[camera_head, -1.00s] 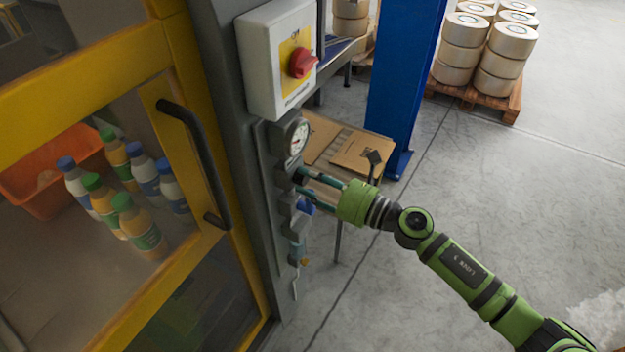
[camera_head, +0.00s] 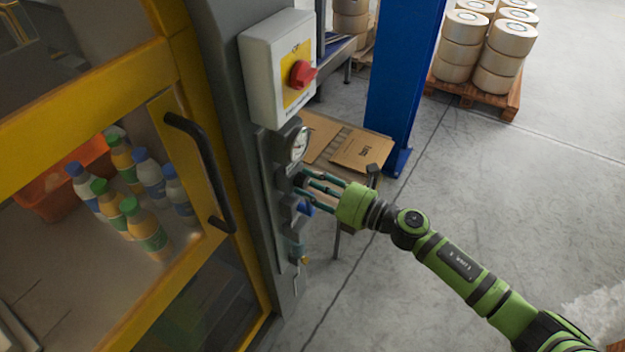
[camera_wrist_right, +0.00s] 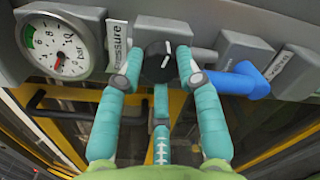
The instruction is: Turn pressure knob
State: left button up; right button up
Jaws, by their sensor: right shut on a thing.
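The pressure knob (camera_wrist_right: 158,62) is a black round knob with white marks, beside a label reading "Pressure" in the right wrist view. My right gripper (camera_wrist_right: 158,72) has its teal fingers closed around the knob. In the head view my right gripper (camera_head: 310,187) reaches the grey unit on the machine's post from the right, and its fingers mostly hide the knob there. A pressure gauge (camera_wrist_right: 56,48) with a white dial and a green band sits left of the knob; it also shows in the head view (camera_head: 300,144). My left gripper is not in view.
A blue valve handle (camera_wrist_right: 237,82) is close to the right of the knob. A red rotary switch (camera_head: 301,74) sits above on a white box. The yellow-framed door has a black handle (camera_head: 203,165). Open floor lies to the right.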

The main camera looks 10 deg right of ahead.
jog(key=shift+s+f+m, duration=0.15)
jog(key=shift+f+m, duration=0.05)
jog(key=shift+m, duration=0.3)
jog(key=o, duration=1.1)
jog(key=shift+o, duration=0.2)
jog(key=shift+r, duration=0.1)
jog(key=v, duration=1.2)
